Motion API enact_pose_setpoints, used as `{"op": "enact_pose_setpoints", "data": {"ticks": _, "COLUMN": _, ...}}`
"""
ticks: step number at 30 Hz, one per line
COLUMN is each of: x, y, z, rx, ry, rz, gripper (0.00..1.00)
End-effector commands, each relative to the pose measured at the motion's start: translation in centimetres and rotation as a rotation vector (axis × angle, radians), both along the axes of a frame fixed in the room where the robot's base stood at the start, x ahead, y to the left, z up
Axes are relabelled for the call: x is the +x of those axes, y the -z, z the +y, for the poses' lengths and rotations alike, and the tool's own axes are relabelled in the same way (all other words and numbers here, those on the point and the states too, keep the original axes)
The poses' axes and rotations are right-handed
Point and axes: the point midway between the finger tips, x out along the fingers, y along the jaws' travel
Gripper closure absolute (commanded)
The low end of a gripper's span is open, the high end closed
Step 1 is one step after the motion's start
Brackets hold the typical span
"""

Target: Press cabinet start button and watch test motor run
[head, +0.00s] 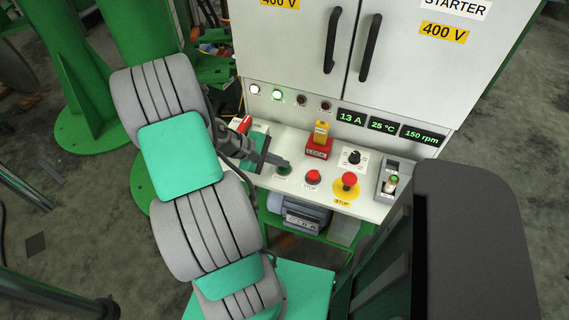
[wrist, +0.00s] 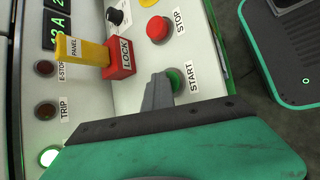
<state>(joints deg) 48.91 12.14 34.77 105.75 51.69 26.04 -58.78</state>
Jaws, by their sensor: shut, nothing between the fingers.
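The green START button (head: 284,170) is on the sloped white panel of the cabinet (head: 290,60), left of the red STOP button (head: 313,177). My gripper (head: 283,162) is shut and empty, with its tips at the START button. In the wrist view the shut fingertips (wrist: 160,92) lie right beside the green button (wrist: 177,80), partly covering it; whether they touch it or press it in, I cannot tell. The displays (head: 382,125) read 13 A, about 25 °C and 150 rpm. A grey-blue motor (head: 300,215) sits below the panel; its rotation cannot be judged.
A green lamp (head: 277,95) is lit, as is a white lamp (head: 254,89); TRIP and E-STOP lamps look dark. A red LOCK block with yellow tag (head: 320,140), a black knob (head: 354,157) and a red emergency stop (head: 348,180) stand up from the panel.

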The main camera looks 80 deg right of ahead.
Motion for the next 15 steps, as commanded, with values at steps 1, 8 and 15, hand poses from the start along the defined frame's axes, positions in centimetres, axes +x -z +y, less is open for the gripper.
{"op": "enact_pose_setpoints", "data": {"ticks": 1, "x": 0.0, "y": 0.1, "z": 0.0, "rx": 0.002, "ry": -0.001, "rz": 0.000, "gripper": 1.00}}
{"op": "enact_pose_setpoints", "data": {"ticks": 8, "x": 0.0, "y": -0.2, "z": 0.0, "rx": 0.002, "ry": -0.001, "rz": 0.000, "gripper": 1.00}}
{"op": "enact_pose_setpoints", "data": {"ticks": 15, "x": 0.0, "y": -1.8, "z": 0.1, "rx": 0.002, "ry": -0.001, "rz": 0.000, "gripper": 1.00}}
